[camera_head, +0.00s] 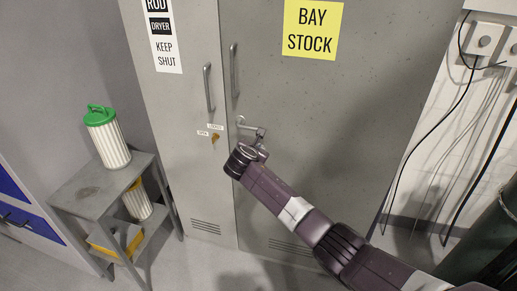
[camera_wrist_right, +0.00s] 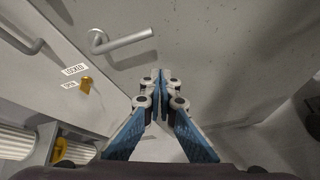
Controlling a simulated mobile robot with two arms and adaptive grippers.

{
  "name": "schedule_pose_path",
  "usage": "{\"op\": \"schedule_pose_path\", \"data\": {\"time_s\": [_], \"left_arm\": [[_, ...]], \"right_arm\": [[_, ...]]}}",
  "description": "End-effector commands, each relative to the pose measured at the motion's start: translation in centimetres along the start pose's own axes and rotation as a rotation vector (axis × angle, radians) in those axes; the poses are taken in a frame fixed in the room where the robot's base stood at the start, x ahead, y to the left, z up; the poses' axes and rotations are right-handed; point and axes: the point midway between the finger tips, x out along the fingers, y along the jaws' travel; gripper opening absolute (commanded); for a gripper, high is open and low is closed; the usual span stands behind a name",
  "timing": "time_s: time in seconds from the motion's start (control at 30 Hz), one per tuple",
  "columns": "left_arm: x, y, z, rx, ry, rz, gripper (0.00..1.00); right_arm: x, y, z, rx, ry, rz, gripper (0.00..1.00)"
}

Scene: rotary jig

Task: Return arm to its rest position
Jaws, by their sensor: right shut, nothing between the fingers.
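My right arm reaches in from the lower right of the head view to the grey cabinet's right door (camera_head: 330,110). My right gripper (camera_head: 257,150) is just below a metal lever handle (camera_head: 250,127). In the wrist view the two blue fingers of this gripper (camera_wrist_right: 158,88) are closed together with nothing between them. The lever handle (camera_wrist_right: 125,42) shows above and left of the fingertips, apart from them in that view. A brass key or knob (camera_head: 215,138) sits left of the handle beside two small labels; it also shows in the wrist view (camera_wrist_right: 86,84). My left gripper is not in view.
A grey shelf stand (camera_head: 90,195) at the left carries a white pleated filter with a green cap (camera_head: 105,135); another filter (camera_head: 137,200) and a yellow box (camera_head: 115,238) are lower. Cables (camera_head: 450,130) hang at the right. A dark cylinder (camera_head: 495,235) stands at lower right.

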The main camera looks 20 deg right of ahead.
Motion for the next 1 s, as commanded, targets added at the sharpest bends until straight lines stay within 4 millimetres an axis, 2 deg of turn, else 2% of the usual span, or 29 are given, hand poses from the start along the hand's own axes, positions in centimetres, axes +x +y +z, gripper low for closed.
{"op": "schedule_pose_path", "data": {"time_s": [0.23, 0.27, 0.37, 0.47, 0.6, 0.7, 0.87, 1.0], "left_arm": [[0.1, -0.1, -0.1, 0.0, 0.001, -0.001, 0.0], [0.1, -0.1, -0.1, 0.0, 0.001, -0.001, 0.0], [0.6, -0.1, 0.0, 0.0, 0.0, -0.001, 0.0], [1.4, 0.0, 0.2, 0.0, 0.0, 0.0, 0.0], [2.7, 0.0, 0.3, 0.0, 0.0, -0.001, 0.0], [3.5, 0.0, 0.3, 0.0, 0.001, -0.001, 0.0], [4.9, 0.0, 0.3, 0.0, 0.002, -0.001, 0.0], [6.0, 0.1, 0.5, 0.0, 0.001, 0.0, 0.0]], "right_arm": [[0.1, -0.2, -0.3, 0.003, 0.003, -0.001, 0.0], [0.3, -0.4, -0.6, 0.008, 0.008, -0.003, 0.0], [1.2, -2.0, -3.4, 0.048, 0.044, -0.013, 0.0], [2.6, -5.2, -8.6, 0.134, 0.112, -0.036, 0.0], [4.1, -11.1, -17.6, 0.309, 0.226, -0.093, 0.0], [4.4, -15.5, -23.8, 0.442, 0.298, -0.147, 0.0], [3.7, -23.2, -33.6, 0.663, 0.395, -0.261, 0.0], [1.9, -30.2, -41.6, 0.864, 0.453, -0.383, 0.0]]}}
